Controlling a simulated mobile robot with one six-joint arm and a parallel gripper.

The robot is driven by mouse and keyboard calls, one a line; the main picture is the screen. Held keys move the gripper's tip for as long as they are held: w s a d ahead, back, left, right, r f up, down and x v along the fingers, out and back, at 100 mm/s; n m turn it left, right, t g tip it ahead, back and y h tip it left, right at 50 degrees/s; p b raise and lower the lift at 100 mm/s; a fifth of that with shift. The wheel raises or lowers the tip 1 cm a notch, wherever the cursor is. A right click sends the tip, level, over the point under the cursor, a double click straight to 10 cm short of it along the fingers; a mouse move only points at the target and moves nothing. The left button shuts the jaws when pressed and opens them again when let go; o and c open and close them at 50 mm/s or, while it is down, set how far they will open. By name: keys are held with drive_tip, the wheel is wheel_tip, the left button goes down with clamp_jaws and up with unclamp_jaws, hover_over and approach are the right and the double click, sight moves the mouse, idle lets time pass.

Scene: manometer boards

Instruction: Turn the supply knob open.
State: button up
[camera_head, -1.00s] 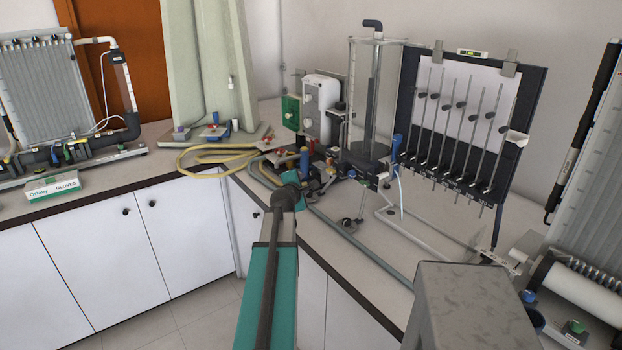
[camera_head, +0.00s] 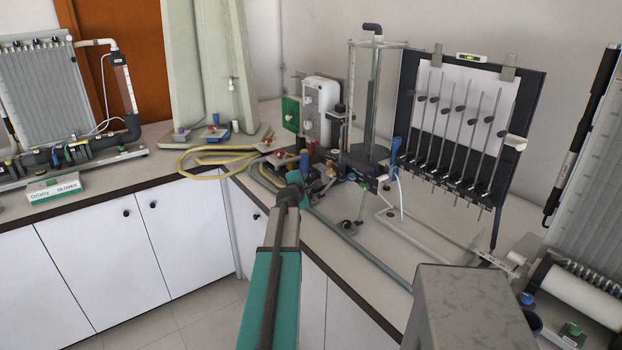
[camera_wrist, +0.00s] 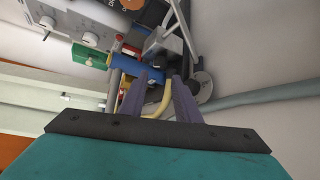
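I cannot tell for certain which part is the supply knob. The crowded pipework (camera_head: 326,172) on the bench, left of the manometer board (camera_head: 460,130), has small blue, red and yellow fittings. A blue upright part (camera_head: 304,162) stands there, just beyond my wrist. In the wrist view a blue cylinder (camera_wrist: 136,68) lies beyond my fingertips, with a red part above it. My gripper (camera_wrist: 160,82) is open, its two dark fingers apart. A yellow tube shows between them; I see no contact. In the head view my own arm largely hides the fingers.
A clear column (camera_head: 375,100) stands behind the pipework. A grey hose (camera_head: 360,250) runs along the bench's front edge. A yellow hose (camera_head: 205,160) lies coiled to the left. A white and a green box (camera_head: 290,112) stand behind.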

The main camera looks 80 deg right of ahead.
sight(312, 177)
drive_tip(key=shift+p+x, duration=0.95)
drive_tip(key=shift+x, duration=3.25)
clamp_jaws()
